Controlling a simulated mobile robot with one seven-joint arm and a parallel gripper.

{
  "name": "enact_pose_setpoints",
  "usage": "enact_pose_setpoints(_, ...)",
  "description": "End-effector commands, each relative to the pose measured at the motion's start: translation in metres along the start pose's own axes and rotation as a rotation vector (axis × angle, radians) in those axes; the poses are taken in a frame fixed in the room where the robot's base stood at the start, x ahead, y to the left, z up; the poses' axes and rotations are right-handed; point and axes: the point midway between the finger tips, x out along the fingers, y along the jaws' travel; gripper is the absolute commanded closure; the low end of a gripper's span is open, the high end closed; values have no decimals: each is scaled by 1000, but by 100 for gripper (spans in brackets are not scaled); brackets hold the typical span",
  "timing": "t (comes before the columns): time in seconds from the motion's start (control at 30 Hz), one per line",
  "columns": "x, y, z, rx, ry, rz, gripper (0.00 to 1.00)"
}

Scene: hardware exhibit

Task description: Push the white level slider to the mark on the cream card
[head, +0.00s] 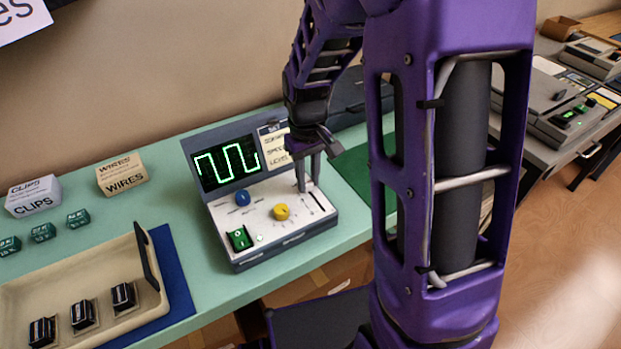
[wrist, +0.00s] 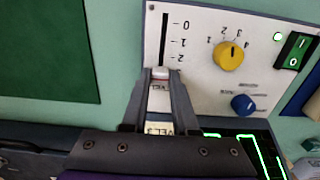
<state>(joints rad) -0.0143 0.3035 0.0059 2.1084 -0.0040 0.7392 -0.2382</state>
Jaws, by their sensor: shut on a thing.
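The console (head: 270,205) stands on the green bench. Its white level slider cap (wrist: 160,73) shows in the wrist view between my fingertips, at the lower end of the visible dark slot, just beyond the 2 mark; the 0 and 1 marks are farther up. Any mark beside the cap is hidden by a finger. My gripper (wrist: 160,78) is shut on the cap; in the head view, my gripper (head: 309,184) is down at the slot and hides the cap. The cream card (head: 272,142) is partly behind my arm; in the wrist view, "VEL 3" (wrist: 159,128) shows between my fingers.
A yellow knob (wrist: 228,55), a blue knob (wrist: 243,104) and a green switch (wrist: 293,50) sit on the panel beside the slot. The screen (head: 225,163) shows a square wave. A cream tray (head: 100,270) lies at left.

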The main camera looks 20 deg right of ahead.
Motion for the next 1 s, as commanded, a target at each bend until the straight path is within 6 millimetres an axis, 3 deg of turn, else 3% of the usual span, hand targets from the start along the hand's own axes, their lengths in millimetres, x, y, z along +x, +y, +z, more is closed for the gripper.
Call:
enact_pose_setpoints(0.07, -2, 0, -5, -1, 16, 3, 100)
enact_pose_setpoints(0.1, -2, 0, -5, -1, 17, 3, 71)
enact_pose_setpoints(0.27, -2, 0, -4, -1, 15, 2, 43)
enact_pose_setpoints(0.67, -9, 0, -4, -1, 13, 2, 43)
enact_pose_setpoints(0.77, -25, 0, -4, -1, 14, 2, 43)
enact_pose_setpoints(1.0, -83, 0, -4, -1, 17, 3, 43)
